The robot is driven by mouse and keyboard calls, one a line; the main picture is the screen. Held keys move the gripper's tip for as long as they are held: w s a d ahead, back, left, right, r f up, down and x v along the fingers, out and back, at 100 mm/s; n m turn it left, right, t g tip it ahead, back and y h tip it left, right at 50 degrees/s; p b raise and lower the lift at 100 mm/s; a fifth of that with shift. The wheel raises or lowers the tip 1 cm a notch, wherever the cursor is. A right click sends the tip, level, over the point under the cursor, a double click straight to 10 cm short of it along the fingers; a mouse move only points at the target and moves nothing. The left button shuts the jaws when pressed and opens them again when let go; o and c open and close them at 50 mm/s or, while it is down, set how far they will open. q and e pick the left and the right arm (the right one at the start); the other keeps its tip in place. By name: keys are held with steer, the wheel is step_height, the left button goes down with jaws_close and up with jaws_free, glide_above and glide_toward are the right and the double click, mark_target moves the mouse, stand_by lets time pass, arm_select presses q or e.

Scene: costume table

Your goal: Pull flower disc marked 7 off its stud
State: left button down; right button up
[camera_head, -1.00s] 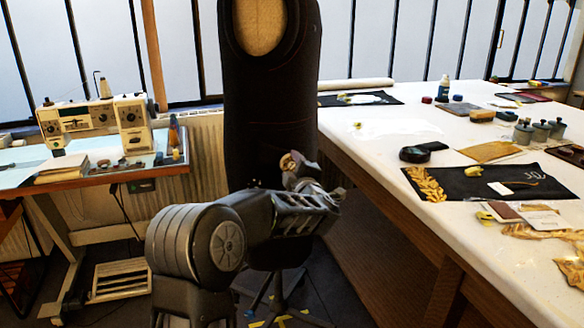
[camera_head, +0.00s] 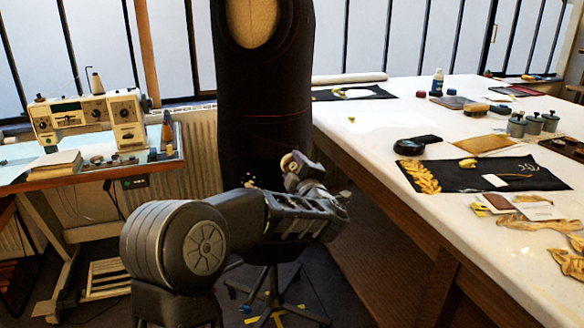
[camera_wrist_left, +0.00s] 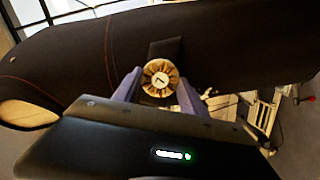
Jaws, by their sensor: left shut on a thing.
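The flower disc (camera_wrist_left: 160,78) sits between my left fingertips in the left wrist view. It has a pale round face with a dark mark like a turned 7 and a brown pleated rim. My left gripper (camera_wrist_left: 158,86) is shut on it. In the head view the disc (camera_head: 291,161) shows at the tip of my left gripper (camera_head: 298,168), in front of the black dress form (camera_head: 265,100). A small pale patch (camera_head: 250,182) shows on the form, left of the disc. The disc's back is hidden, so I cannot tell whether it touches a stud. My right gripper is out of view.
A white table (camera_head: 390,135) on the right holds a dark cloth (camera_head: 480,178) with gold leaf trim, tins and cards. A sewing machine (camera_head: 90,120) stands on a bench at the left. The form's wheeled stand (camera_head: 270,295) is below my arm.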

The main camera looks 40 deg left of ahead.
arm_select(q)
steer(key=shift+r, duration=0.1)
steer(key=s+d+r+p, duration=0.2)
steer(key=s+d+r, duration=0.1)
steer(key=d, duration=0.2)
steer(key=shift+r, duration=0.35)
steer(key=shift+s+d, duration=0.1)
steer(key=shift+s, duration=0.1)
stand_by(0.3)
steer(key=s+d+b, duration=0.3)
steer(key=s+d, duration=0.1)
steer(key=s, duration=0.7)
steer(key=s+d+b, duration=0.3)
steer(key=s+d, duration=0.1)
steer(key=s, duration=0.8)
steer(key=shift+s, duration=0.25)
